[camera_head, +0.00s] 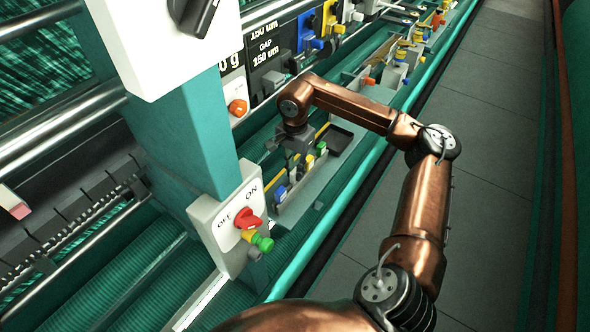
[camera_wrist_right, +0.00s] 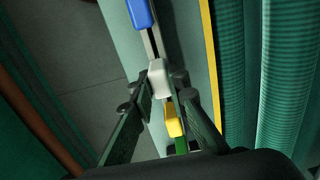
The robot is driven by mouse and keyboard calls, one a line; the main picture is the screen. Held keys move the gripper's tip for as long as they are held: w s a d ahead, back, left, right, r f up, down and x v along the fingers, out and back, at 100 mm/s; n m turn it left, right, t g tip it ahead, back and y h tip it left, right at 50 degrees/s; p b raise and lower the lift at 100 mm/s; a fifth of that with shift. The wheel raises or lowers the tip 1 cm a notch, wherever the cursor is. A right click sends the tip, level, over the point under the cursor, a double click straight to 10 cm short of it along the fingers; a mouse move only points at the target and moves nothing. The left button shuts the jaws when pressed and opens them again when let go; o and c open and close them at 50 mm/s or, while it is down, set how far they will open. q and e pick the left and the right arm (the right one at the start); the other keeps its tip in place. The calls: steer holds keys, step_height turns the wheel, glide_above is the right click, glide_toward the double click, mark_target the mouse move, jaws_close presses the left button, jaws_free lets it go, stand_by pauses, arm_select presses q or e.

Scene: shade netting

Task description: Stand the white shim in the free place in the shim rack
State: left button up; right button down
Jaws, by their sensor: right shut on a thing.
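My right gripper (camera_head: 298,150) is over the shim rack, and its fingers also show in the right wrist view (camera_wrist_right: 163,84). It is shut on the white shim (camera_wrist_right: 157,78), whose white head is between the fingertips. In the wrist view the white shim lines up between a blue shim (camera_wrist_right: 140,14) and a yellow shim (camera_wrist_right: 173,121), with a green shim (camera_wrist_right: 181,146) beyond. I cannot tell whether its lower end is in the rack (camera_wrist_right: 187,62) or just above it. The blue (camera_head: 281,192) and green (camera_head: 321,148) shims also show in the head view. My left gripper is not in view.
A switch box (camera_head: 229,222) with a red knob is close at the lower left, on a green post (camera_head: 186,139). A teal rail (camera_head: 330,221) runs along the front, with clear grey floor (camera_head: 490,130) to the right.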

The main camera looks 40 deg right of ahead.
steer(key=shift+f+b, duration=0.3)
steer(key=shift+f, duration=0.25)
steer(key=c, duration=1.8)
jaws_free()
step_height(320, 180, up, 12)
